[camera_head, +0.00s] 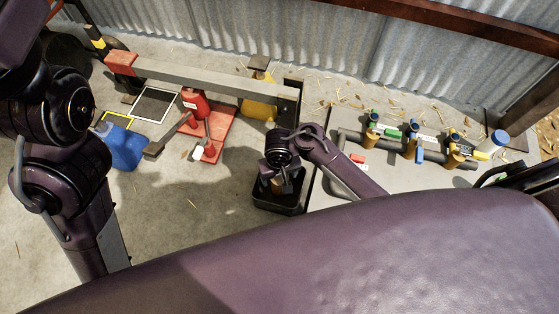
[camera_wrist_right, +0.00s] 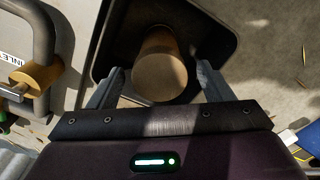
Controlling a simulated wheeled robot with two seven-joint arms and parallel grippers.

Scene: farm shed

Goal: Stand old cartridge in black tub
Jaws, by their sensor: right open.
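The old cartridge (camera_wrist_right: 160,72), a tan cylinder, stands in the black tub (camera_wrist_right: 112,62) in the right wrist view, its round end facing the camera. In the head view the tub (camera_head: 279,206) sits on the floor at centre and the cartridge (camera_head: 281,188) shows only in part under my right gripper (camera_head: 279,181). My right gripper (camera_wrist_right: 162,82) is open, with one finger on each side of the cartridge and a visible gap to each. The cartridge's lower end is hidden in the tub. My left arm shows at the left, but its gripper is out of view.
To the right, a grey board (camera_head: 400,195) carries pipework with several brass valves (camera_head: 412,147). A grey beam (camera_head: 205,80) crosses behind the tub. A red can (camera_head: 194,103), yellow jug (camera_head: 260,98) and blue container (camera_head: 122,147) stand to the left.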

